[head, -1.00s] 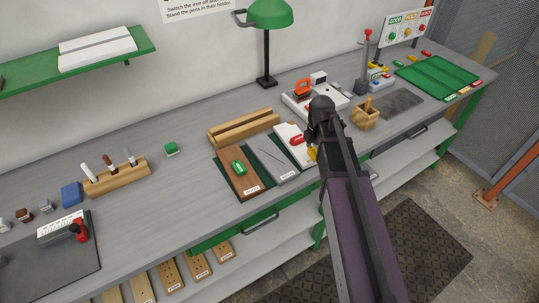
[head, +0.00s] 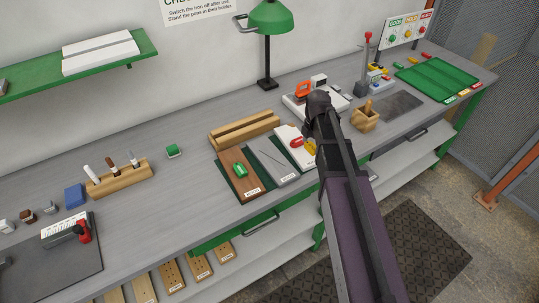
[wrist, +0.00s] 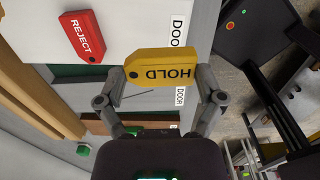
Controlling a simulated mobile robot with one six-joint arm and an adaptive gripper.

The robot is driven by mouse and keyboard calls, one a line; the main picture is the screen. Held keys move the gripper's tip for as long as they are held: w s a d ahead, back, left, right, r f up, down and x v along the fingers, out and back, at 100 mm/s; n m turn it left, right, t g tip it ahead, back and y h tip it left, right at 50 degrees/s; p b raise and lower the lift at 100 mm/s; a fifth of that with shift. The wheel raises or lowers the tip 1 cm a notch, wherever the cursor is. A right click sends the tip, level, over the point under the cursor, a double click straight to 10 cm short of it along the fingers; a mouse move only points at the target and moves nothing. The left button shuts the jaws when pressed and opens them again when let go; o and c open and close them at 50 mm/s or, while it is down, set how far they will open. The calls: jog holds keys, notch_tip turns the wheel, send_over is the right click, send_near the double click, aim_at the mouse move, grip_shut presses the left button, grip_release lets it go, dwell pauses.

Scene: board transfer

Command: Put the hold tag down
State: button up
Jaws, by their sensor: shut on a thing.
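The yellow hold tag (wrist: 163,67) is between the two fingertips of my gripper (wrist: 164,80) in the wrist view, its HOLD lettering upside down. My gripper is shut on it. In the head view the tag (head: 309,147) shows beside my arm, at the right part of the white board (head: 285,133). In the wrist view the tag overlaps the edge of this board (wrist: 130,20); I cannot tell whether it touches it. The red reject tag (wrist: 83,36) lies on the white board. My arm hides much of the gripper in the head view.
A grey board (head: 272,160) and a brown board (head: 232,168) with a green tag (head: 240,170) lie to the left. A wooden rack (head: 243,130) stands behind.

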jog(key=b, duration=0.1)
send_over(272, 159)
jog(key=d, duration=0.1)
jog(key=shift+w+d+f, duration=0.1)
jog(key=shift+w+f, duration=0.05)
jog(key=shift+f, duration=0.45)
jog(key=shift+a, duration=0.35)
jog(key=shift+a+f+b, duration=0.35)
jog(key=shift+f+b, duration=0.25)
jog(key=shift+b, duration=0.05)
jog(key=shift+f+b, duration=1.25)
jog(key=shift+f, duration=0.15)
jog(key=o, duration=0.6)
jog(key=shift+r, duration=0.2)
